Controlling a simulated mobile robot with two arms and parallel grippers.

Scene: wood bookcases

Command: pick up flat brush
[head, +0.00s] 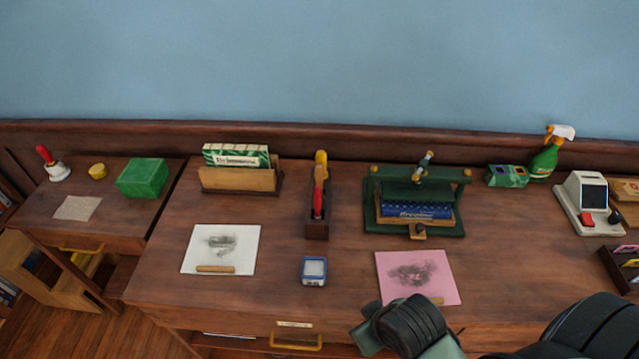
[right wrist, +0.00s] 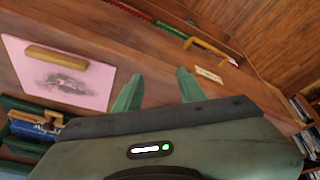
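A narrow wooden holder (head: 317,228) stands on the desk in the head view. A red-handled tool (head: 319,192) and a yellow-ended one (head: 321,160) sit in it. I cannot tell whether either is the flat brush, as their lower parts are hidden. My right gripper (right wrist: 158,76) is open and empty in the right wrist view, over the front of the desk near the pink sheet (right wrist: 60,75). In the head view, my right arm enters at the lower right, in front of the pink sheet (head: 405,268). My left gripper is not in view.
Right of the holder stands a green press (head: 455,227) with a blue box in it. A small blue-and-white box (head: 314,271) and a white smudged sheet (head: 245,262) lie in front. A card rack (head: 230,180) stands left. A spray bottle (head: 545,160) stands at the back right.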

